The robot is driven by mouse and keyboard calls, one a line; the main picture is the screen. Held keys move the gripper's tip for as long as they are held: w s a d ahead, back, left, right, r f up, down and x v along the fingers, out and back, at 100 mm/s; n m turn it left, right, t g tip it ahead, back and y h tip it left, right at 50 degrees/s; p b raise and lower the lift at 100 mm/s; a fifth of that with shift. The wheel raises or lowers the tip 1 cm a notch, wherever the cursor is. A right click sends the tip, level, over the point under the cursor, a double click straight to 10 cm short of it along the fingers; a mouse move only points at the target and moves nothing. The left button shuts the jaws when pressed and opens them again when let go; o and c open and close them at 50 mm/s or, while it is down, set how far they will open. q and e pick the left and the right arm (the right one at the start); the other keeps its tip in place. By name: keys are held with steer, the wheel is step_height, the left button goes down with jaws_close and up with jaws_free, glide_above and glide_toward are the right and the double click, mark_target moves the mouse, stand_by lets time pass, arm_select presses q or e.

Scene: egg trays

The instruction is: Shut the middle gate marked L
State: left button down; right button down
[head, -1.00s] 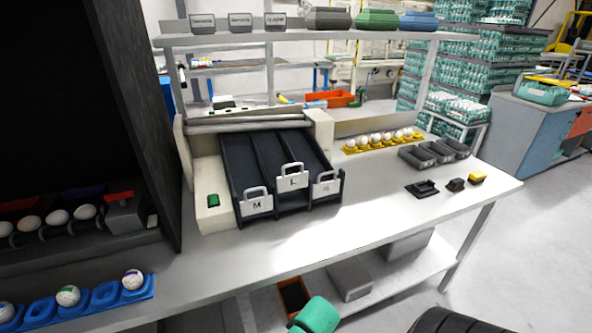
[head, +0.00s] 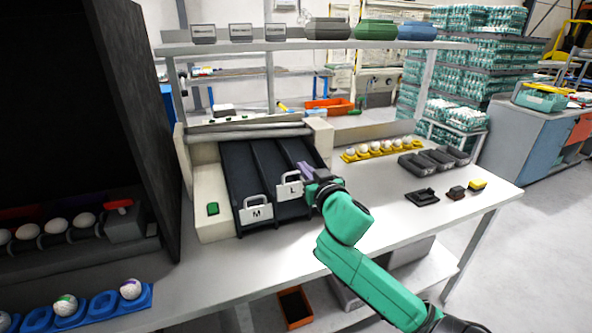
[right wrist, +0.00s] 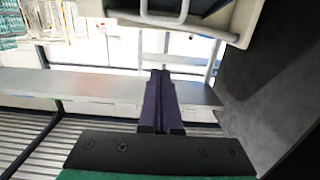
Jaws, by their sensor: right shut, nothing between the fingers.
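The middle gate marked L (head: 289,191) is a white plate with a loop handle at the front of the dark sorting chute (head: 236,172). It sits higher than the gate marked M (head: 256,214) to its left. The right-hand gate is hidden behind my right gripper. My right gripper (head: 306,171) is shut and empty, its purple fingers close to the right of the L gate's handle; I cannot tell whether they touch. In the right wrist view the shut fingers (right wrist: 160,98) point towards a pale plate with a loop handle (right wrist: 165,12). My left gripper is not in view.
A green button (head: 212,209) is on the sorter's left side. A yellow egg tray (head: 350,158) and grey trays (head: 412,166) stand to the right. A tall black panel (head: 140,120) rises at left, by a blue egg tray (head: 104,305).

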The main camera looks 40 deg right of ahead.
glide_above(293, 187)
steer(key=s, duration=0.3)
steer(key=f, duration=0.4)
steer(key=shift+w+a+f+p, duration=0.15)
steer(key=shift+w+a+p, duration=0.15)
steer(key=shift+a, duration=0.1)
step_height(293, 187, down, 7)
steer(key=b, duration=0.5)
steer(key=shift+r, duration=0.25)
